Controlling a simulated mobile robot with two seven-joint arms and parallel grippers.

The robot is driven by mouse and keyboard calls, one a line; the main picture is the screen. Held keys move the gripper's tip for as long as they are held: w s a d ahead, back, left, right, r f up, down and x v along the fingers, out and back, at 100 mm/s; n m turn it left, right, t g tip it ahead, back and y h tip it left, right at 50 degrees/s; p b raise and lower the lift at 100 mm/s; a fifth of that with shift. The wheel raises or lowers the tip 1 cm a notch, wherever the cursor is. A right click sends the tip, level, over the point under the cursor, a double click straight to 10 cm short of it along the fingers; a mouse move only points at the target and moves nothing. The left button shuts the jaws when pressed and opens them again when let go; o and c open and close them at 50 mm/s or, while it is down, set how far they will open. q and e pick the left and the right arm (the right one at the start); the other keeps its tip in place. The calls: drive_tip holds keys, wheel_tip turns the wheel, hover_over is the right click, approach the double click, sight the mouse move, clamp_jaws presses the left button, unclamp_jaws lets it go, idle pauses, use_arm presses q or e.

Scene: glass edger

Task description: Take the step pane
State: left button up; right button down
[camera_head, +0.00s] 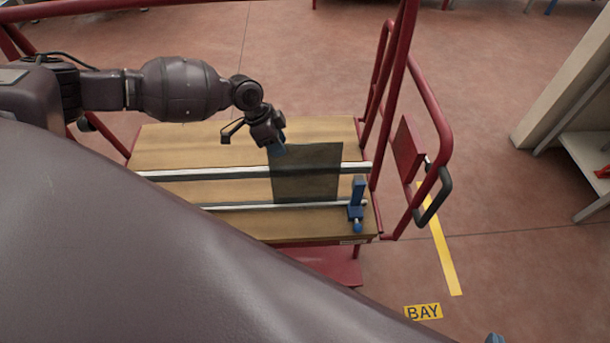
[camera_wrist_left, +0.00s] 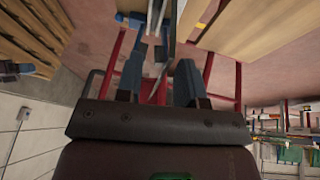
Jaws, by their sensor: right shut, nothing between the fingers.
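The step pane (camera_head: 315,175), a dark see-through rectangle, stands on the wooden cart deck (camera_head: 230,190) between two pale rails. My left gripper (camera_head: 278,150) is at the pane's upper left corner in the head view. In the left wrist view the two blue-grey fingers of the left gripper (camera_wrist_left: 160,75) are apart, with a thin grey strip between them that may be the pane's edge. I cannot tell whether a finger touches the pane. Only a small blue tip of my right gripper (camera_head: 495,338) shows at the bottom edge; it is shut and empty.
A blue clamp-like stop (camera_head: 357,203) stands on the deck right of the pane. Red cart posts and a handle loop (camera_head: 440,130) rise at the right. A pale bench (camera_head: 585,150) stands further right. The floor by the yellow BAY mark (camera_head: 423,311) is clear.

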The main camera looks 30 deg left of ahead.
use_arm(q)
drive_tip(key=shift+x, duration=1.55)
drive_tip(key=shift+w+a, duration=0.1)
drive_tip(key=shift+a, duration=0.05)
clamp_jaws()
